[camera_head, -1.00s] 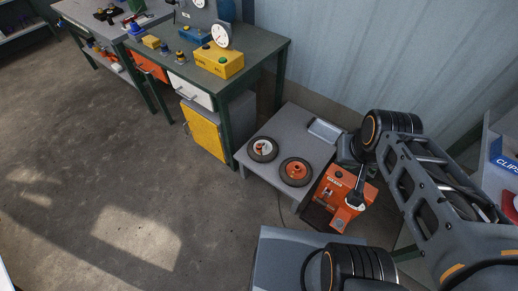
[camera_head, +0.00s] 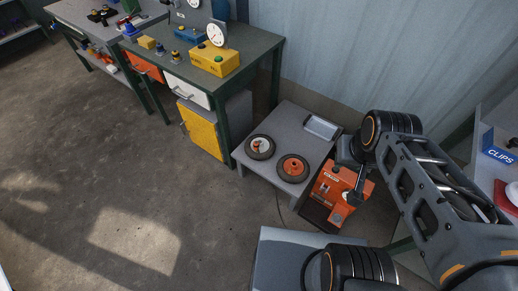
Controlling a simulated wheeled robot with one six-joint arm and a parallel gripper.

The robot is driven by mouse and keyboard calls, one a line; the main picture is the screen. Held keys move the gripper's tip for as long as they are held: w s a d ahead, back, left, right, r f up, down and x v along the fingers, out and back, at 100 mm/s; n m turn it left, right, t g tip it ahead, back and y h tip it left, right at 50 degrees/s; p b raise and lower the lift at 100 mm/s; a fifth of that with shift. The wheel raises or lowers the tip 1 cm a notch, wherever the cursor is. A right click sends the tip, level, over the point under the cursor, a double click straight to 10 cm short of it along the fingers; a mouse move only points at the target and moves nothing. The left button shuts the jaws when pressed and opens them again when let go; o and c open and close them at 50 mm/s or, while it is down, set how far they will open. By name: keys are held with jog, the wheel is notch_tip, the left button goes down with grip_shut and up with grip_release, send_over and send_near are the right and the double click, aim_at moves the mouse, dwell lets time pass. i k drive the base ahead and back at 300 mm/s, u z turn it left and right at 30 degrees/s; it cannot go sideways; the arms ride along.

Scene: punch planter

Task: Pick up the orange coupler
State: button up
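I cannot pick out the orange coupler for certain. Two small dark and coloured fittings (camera_head: 168,52) stand on the green workbench, too small to identify. On the low grey table, an orange disc with a black rim (camera_head: 293,168) lies beside a white disc with an orange centre and black rim (camera_head: 260,147). My arm (camera_head: 410,180) reaches in from the right, and its slim dark end (camera_head: 352,192) shows over the orange machine (camera_head: 332,190). The fingers cannot be made out against the machine, and I see nothing held.
The green workbench (camera_head: 262,48) carries a yellow box with a green button (camera_head: 217,60) and a dial. The low grey table (camera_head: 285,115) holds a shallow metal tray (camera_head: 321,127). A blue clips bin (camera_head: 496,150) is at the right. The concrete floor at left is open.

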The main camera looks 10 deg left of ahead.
aim_at(256, 145)
jog(key=u, duration=0.05)
jog(key=k, duration=1.2)
jog(key=u, duration=0.7)
jog(key=i, duration=0.7)
jog(key=u, duration=0.75)
jog(key=i, duration=0.8)
jog(key=z, duration=0.6)
jog(key=i, duration=1.05)
jog(key=z, duration=0.85)
